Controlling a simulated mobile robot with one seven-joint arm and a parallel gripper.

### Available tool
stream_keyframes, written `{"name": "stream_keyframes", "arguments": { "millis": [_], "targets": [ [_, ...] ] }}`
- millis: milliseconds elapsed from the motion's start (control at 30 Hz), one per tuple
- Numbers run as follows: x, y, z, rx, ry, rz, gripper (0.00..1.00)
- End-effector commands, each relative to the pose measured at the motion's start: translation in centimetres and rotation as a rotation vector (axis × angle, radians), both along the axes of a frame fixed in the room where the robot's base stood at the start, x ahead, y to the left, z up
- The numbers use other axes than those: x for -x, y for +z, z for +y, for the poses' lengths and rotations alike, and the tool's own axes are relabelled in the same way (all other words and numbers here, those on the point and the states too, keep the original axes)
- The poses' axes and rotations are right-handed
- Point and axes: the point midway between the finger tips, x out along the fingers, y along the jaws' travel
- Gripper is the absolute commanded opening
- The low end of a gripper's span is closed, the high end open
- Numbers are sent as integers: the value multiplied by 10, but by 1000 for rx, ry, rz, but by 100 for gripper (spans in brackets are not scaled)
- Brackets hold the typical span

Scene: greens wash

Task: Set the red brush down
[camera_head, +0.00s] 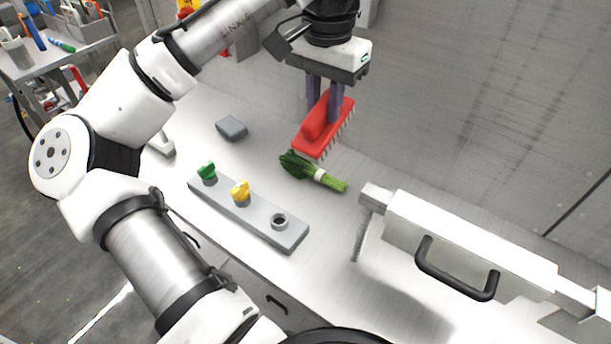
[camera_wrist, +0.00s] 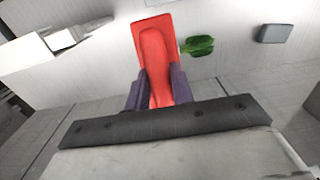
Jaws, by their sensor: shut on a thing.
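The red brush (camera_head: 322,128) has a red back and handle with pale bristles facing down. My gripper (camera_head: 325,100) is shut on its handle and holds it above the steel counter, over and a little behind a bunch of greens (camera_head: 312,173). In the wrist view the red brush (camera_wrist: 154,50) sits between the two purple-grey fingers of my gripper (camera_wrist: 158,90). The greens (camera_wrist: 197,46) show beside it to the right, partly hidden. I cannot tell the exact height of the bristles above the counter.
A grey strip (camera_head: 247,213) with a green knob (camera_head: 207,172), a yellow knob (camera_head: 240,190) and an empty ring lies in front. A grey block (camera_head: 231,128) lies behind left. A white box with a black handle (camera_head: 455,270) stands right. The back wall (camera_head: 450,90) is close behind.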

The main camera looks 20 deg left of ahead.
Motion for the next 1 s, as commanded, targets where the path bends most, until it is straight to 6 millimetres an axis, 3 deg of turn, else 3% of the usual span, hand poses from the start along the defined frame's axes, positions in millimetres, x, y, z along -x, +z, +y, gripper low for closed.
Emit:
{"name": "stream_keyframes", "arguments": {
  "millis": [433, 1000],
  "targets": [
    [1, -113, -1, 5, 0, 3, 0],
    [0, -179, 0, 1, 2, 0, 0]
  ]
}}
